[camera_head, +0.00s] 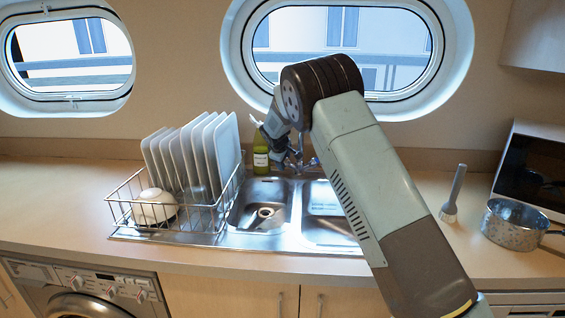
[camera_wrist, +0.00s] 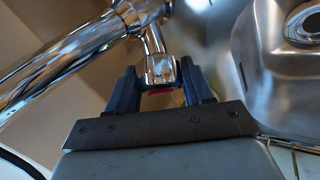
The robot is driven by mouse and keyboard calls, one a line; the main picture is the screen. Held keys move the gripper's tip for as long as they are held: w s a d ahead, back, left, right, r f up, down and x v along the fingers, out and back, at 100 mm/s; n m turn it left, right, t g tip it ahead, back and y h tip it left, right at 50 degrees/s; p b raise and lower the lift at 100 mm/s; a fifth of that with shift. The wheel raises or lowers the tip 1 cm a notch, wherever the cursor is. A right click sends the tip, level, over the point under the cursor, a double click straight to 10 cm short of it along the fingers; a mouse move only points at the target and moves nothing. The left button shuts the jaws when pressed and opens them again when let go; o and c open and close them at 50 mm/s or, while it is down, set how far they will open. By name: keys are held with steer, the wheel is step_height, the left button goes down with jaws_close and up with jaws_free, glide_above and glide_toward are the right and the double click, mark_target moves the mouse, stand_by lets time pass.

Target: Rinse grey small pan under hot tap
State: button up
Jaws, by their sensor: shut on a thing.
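The grey speckled small pan (camera_head: 508,228) stands upright on the counter at the far right, with its handle pointing right. My gripper (camera_head: 290,158) is behind the sink at the tap, well away from the pan. In the wrist view my gripper (camera_wrist: 160,85) has its two dark fingers on either side of a chrome tap handle (camera_wrist: 160,66) with a red mark, and is shut on it. In the head view my arm and gripper hide much of the tap. No running water can be made out.
The left sink basin (camera_head: 262,190) looks empty; my arm partly covers the right basin (camera_head: 322,232). A rack (camera_head: 120,208) with several white plates and a bowl stands left. A green bottle (camera_head: 261,158) is behind the sink. A brush (camera_head: 453,195) and microwave (camera_head: 530,172) are right.

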steer(key=shift+m, duration=0.3)
steer(key=o, duration=1)
steer(key=shift+c, duration=0.2)
steer(key=v, duration=1.3)
steer(key=shift+s+a, duration=0.2)
steer(key=shift+s, duration=0.25)
